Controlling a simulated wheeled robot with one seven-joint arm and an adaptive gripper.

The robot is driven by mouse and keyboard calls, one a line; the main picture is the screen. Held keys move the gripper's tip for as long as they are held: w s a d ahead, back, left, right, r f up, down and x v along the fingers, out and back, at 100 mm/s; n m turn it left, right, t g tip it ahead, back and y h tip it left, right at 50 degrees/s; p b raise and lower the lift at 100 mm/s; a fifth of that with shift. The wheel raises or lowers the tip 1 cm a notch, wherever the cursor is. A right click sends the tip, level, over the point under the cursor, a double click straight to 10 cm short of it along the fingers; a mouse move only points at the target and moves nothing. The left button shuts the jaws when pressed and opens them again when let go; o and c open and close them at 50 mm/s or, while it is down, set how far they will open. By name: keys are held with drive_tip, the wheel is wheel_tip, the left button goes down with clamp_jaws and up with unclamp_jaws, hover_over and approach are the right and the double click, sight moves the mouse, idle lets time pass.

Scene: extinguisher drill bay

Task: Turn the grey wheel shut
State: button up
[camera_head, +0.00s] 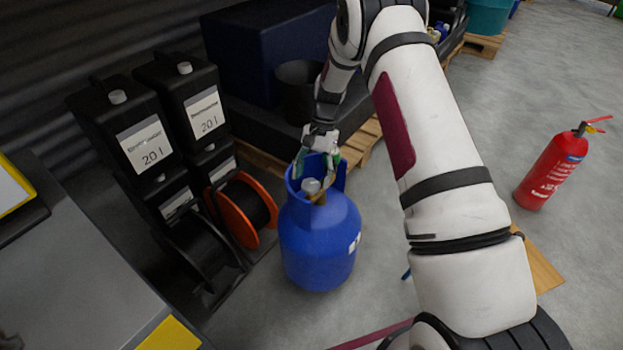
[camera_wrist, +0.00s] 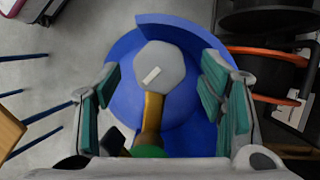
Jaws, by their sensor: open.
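The grey wheel (camera_head: 311,186) sits on top of the blue gas cylinder (camera_head: 318,245), inside its raised blue collar. In the wrist view the wheel (camera_wrist: 160,68) is a grey, many-sided knob with a small pale mark on it, joined to a brass valve stem (camera_wrist: 152,110). My gripper (camera_head: 318,165) is above the cylinder top in the head view. In the wrist view my gripper (camera_wrist: 160,88) is open, its green-padded fingers apart on the left and right of the wheel. No contact with the wheel shows. The cylinder stands upright on the floor.
Black 20 L canisters (camera_head: 150,145) and cable reels, one with an orange rim (camera_head: 240,210), stand close left of the cylinder. A pallet with dark bins (camera_head: 297,85) is behind. A red fire extinguisher (camera_head: 553,170) stands at right, with open grey floor around it.

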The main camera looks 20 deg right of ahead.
drive_tip(key=v, duration=1)
drive_tip(key=shift+r, duration=0.35)
drive_tip(key=s+a+r+n+t+h, duration=0.25)
drive_tip(key=s+r+n, duration=0.25)
drive_tip(key=s+r, duration=1.65)
drive_tip(key=s+n+t, duration=0.1)
drive_tip(key=s+n, duration=0.3)
drive_tip(key=s, duration=2)
wheel_tip(320, 180, up, 23)
drive_tip(key=t+p, duration=0.4)
drive_tip(key=p, duration=1.7)
drive_tip(key=shift+a+h+p, duration=0.3)
drive_tip(key=shift+a+h, duration=0.05)
drive_tip(key=shift+h, duration=0.1)
